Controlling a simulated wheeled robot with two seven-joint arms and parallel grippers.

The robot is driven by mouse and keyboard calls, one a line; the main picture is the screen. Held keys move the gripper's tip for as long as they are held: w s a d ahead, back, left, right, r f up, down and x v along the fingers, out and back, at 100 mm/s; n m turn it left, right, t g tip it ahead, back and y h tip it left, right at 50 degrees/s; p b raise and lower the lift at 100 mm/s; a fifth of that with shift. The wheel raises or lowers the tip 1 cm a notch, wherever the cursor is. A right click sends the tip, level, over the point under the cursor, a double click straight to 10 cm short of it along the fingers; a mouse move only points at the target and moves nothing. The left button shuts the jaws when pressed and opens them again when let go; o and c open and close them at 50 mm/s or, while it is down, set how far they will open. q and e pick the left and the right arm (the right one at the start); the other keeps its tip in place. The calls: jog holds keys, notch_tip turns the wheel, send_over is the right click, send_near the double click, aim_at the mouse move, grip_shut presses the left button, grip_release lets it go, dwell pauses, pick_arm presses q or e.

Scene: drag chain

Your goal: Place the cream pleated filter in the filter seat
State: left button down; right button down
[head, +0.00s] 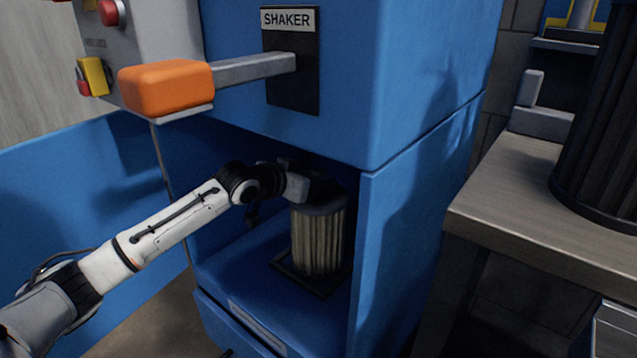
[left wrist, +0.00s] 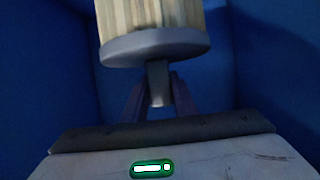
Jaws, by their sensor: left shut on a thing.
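The cream pleated filter (head: 319,241) is upright inside the blue cabinet, with a dark cap on top. Its lower end is over or in the dark square filter seat (head: 284,265) on the cabinet floor; I cannot tell whether it touches. My left gripper (head: 312,188) reaches in from the left and is at the filter's top. In the left wrist view, the left gripper (left wrist: 158,97) is shut on the small grey stub of the filter's cap, and the cream pleats (left wrist: 150,15) show beyond the grey cap. My right gripper is not in view.
The cabinet's right wall (head: 400,240) and upper SHAKER housing (head: 400,70) enclose the opening closely. An orange-ended lever (head: 168,88) juts out above my left arm. A blue panel (head: 80,190) stands left. A bench (head: 510,195) at right holds a large dark pleated cylinder (head: 605,130).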

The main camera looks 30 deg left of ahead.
pick_arm(q)
jog(key=c, duration=1.5)
grip_release()
jog(key=shift+o, duration=0.2)
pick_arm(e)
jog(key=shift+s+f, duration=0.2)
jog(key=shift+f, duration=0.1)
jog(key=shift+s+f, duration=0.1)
pick_arm(q)
jog(key=shift+s+r, duration=0.1)
jog(key=shift+s+r, duration=0.15)
jog(key=shift+s, duration=0.15)
jog(key=d+p+v, duration=0.1)
jog(key=p+v, duration=0.2)
jog(key=v, duration=0.8)
jog(key=shift+a, duration=0.5)
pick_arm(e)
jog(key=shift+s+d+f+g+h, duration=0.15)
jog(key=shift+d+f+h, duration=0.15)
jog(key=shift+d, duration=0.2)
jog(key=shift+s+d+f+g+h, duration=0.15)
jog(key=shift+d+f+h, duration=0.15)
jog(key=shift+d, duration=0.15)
